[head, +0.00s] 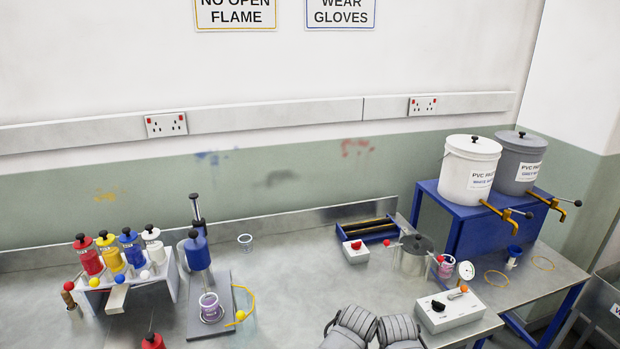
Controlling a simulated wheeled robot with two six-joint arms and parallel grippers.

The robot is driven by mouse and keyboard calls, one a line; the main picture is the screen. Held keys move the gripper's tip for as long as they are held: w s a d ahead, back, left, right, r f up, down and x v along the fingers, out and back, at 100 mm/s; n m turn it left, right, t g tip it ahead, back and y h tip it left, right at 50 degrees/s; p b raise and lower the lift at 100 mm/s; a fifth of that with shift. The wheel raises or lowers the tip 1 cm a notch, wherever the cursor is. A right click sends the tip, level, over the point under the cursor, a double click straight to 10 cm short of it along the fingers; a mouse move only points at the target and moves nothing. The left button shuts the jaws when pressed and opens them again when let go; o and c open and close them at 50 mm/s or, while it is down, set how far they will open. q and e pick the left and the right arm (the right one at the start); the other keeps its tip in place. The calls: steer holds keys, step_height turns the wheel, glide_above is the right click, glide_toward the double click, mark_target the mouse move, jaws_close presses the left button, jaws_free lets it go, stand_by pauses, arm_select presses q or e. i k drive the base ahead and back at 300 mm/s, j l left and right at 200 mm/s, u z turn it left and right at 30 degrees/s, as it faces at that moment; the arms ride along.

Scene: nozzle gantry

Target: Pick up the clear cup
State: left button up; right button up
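A small clear cup (245,243) stands on the metal bench, to the right of the blue-topped dispensing stand and near the back. It looks upright, and I cannot make out anything in it. A second cup with purple on it (210,306) stands on the plate under the blue cylinder (197,252).
A white rack with coloured bottles (118,262) stands at left.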

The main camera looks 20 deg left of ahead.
mark_target(209, 304)
steer(key=u, duration=1.3)
steer(key=k+j, duration=0.25)
steer(key=k, duration=0.2)
steer(key=i+l, duration=0.25)
steer(key=i, duration=0.2)
